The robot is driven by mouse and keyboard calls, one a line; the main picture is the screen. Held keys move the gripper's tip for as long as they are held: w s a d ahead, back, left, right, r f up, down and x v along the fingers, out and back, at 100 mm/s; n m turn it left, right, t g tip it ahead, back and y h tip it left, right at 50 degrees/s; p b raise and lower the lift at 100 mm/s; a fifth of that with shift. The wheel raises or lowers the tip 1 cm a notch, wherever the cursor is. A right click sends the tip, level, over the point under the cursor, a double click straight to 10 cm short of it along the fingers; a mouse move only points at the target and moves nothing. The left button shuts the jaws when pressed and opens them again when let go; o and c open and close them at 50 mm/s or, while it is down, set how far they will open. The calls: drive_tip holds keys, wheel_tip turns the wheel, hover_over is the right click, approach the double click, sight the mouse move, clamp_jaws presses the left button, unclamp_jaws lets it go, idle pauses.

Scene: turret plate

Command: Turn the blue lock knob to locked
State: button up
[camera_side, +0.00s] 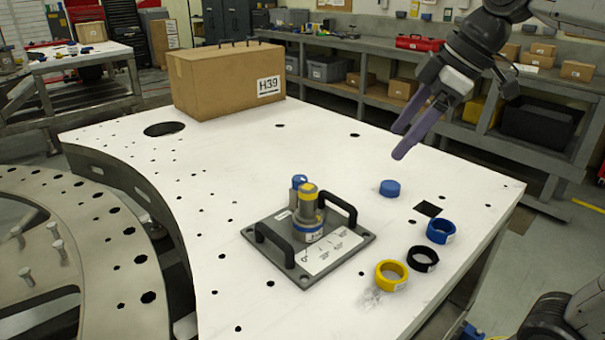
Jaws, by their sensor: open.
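A grey turret plate (283,268) with two black handles lies on the white table. A grey turret (308,218) with a yellow band and a blue ring stands on it. A blue knob (299,182) shows at the turret's upper left, partly behind the yellow part. A white label on the plate is too small to read, so I cannot tell the knob's setting. My gripper (408,135) is open and empty, high at the upper right, well apart from the plate, its purple fingers pointing down and left.
A blue cap (390,188) stands right of the plate. Blue (440,230), black (422,259) and yellow (391,275) rings lie near the right edge. A square hole (428,209) is close by. A cardboard box (227,80) stands at the back. The table's left part is clear.

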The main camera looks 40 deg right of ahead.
drive_tip(key=w+r+n, duration=0.1)
drive_tip(key=w+r, duration=0.1)
drive_tip(key=w, duration=0.6)
drive_tip(key=g+y, duration=0.1)
drive_tip(key=g, duration=0.1)
hover_over(300, 178)
drive_tip(key=s+d, duration=0.4)
wheel_tip(300, 178, down, 8)
drive_tip(key=x, duration=1.3)
drive_tip(key=shift+w+a+f, duration=0.1)
drive_tip(key=shift+a+f, duration=0.05)
drive_tip(key=shift+f, duration=0.2)
clamp_jaws()
